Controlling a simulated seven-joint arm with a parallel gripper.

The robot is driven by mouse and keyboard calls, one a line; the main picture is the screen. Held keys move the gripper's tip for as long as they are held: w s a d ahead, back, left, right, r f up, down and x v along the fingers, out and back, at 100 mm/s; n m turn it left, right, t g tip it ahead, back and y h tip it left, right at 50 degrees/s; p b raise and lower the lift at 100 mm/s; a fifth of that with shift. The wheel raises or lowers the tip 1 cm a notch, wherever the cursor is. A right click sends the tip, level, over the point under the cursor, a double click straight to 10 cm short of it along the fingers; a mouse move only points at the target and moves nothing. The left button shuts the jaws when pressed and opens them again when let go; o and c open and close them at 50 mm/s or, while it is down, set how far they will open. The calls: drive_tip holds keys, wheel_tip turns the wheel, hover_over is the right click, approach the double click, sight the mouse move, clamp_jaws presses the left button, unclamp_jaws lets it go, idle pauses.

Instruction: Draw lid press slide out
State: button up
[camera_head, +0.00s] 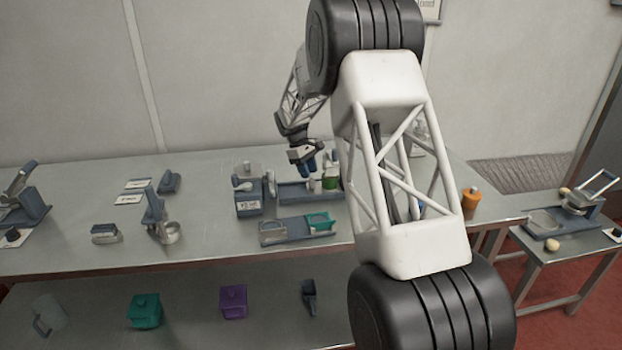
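My gripper (310,165), dark with blue fingertips, points down over the middle of the long table. It is too small in view to tell open from shut. Just below it is a grey-blue station with a flat rail (294,194), a grey block (248,206) at its left end and a green container (329,183) at its right. In front lies a low slide-like tray (298,231) with a green frame (319,221) at its right end. I cannot tell for sure which part is the lid press slide. My arm hides what stands right of the green container.
Left on the table are a lever device (154,213) with a metal cup, a small grey block (105,234) and white cards (137,184). An orange jar (471,198) stands right. The lower shelf holds teal (145,311) and purple (233,301) containers.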

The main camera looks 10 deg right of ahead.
drive_tip(key=shift+x, duration=1.6)
clamp_jaws()
